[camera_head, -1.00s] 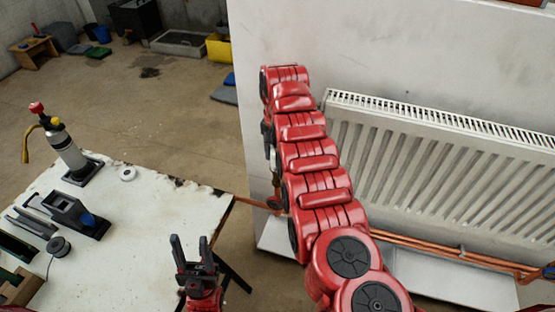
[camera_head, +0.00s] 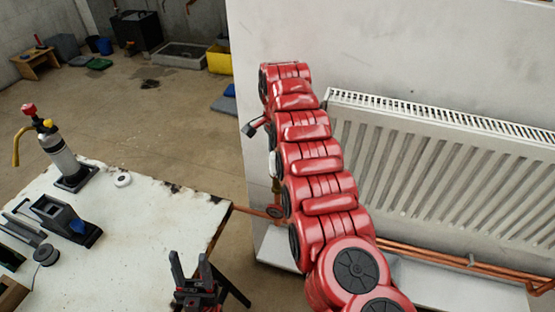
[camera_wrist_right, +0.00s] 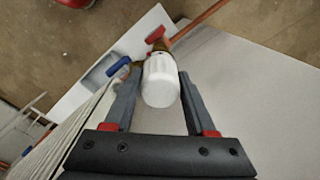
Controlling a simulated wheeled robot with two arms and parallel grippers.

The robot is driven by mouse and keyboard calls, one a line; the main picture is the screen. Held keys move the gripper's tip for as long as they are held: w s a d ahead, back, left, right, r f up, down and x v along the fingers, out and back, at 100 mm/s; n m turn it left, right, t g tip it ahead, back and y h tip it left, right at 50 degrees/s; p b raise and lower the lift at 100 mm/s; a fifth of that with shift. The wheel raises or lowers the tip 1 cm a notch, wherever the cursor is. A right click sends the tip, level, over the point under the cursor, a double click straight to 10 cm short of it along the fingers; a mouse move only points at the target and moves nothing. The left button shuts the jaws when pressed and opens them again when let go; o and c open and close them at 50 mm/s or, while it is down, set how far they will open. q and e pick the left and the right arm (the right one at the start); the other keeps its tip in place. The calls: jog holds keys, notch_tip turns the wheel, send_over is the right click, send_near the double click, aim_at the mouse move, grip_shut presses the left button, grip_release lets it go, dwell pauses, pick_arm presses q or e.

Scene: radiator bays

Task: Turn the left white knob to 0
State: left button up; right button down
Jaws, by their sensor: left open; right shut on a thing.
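The white knob (camera_wrist_right: 162,82) stands between the two fingers of my right gripper (camera_wrist_right: 159,78) in the right wrist view, with the fingers closed on its sides. In the head view only a little white of the knob (camera_head: 273,163) shows at the left edge of my red right arm. That arm hides most of the right gripper and the knob's scale, so its setting cannot be read. My left gripper (camera_head: 190,262) is open and empty, at the bottom of the head view beside the white table's right edge.
A white radiator (camera_head: 440,175) hangs on the wall, with copper pipes (camera_head: 430,256) below it. The white table (camera_head: 140,235) holds a bottle (camera_head: 62,155) and dark tools. A red handle (camera_wrist_right: 155,34) and a blue handle (camera_wrist_right: 118,67) lie near the knob. Open floor lies behind.

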dwell(0.4)
jog(key=shift+c, duration=1.1)
grip_release()
notch_tip(320, 180, up, 3)
jog(key=shift+d+r, duration=0.1)
jog(key=shift+r, duration=0.1)
notch_tip(320, 180, up, 4)
jog(key=shift+r+p, duration=0.1)
jog(key=shift+p, duration=1.05)
notch_tip(320, 180, up, 10)
jog(key=p, duration=1)
